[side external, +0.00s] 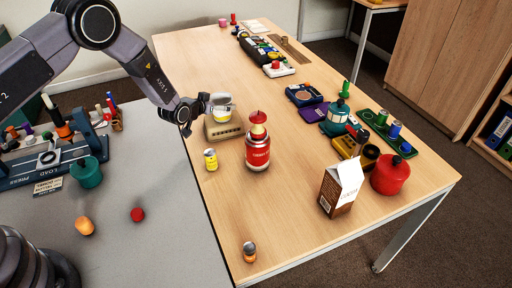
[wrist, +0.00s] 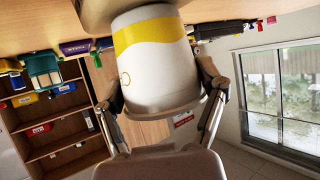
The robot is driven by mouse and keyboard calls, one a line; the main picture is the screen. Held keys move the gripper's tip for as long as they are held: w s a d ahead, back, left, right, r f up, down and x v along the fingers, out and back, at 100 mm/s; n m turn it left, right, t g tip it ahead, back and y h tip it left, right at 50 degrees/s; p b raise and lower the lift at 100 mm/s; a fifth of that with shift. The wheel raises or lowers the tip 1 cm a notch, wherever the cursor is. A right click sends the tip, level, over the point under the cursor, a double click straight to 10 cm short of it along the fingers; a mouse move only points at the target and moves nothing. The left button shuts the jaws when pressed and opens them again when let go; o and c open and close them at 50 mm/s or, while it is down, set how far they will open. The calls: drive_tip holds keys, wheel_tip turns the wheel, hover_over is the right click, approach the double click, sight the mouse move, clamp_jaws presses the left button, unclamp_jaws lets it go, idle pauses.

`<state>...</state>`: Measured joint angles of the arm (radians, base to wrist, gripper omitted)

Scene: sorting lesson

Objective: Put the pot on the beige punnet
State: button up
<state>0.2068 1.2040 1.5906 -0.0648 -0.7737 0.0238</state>
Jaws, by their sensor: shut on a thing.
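The pot (side external: 221,113), white with a yellow band, is upright at the beige punnet (side external: 224,131) near the table's left edge. It fills the middle of the wrist view (wrist: 158,65). My gripper (side external: 207,104) is shut on the pot, with one finger on each side of it in the wrist view. A beige surface, seemingly the punnet (wrist: 92,14), shows behind the pot's base at the top of the wrist view. I cannot tell whether the base touches the punnet; the contact line is hidden.
A yellow can (side external: 211,160) and a red flask (side external: 258,150) stand close in front of the punnet. The table's front middle is mostly clear.

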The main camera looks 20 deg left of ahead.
drive_tip(key=shift+f, duration=0.1)
drive_tip(key=o, duration=0.7)
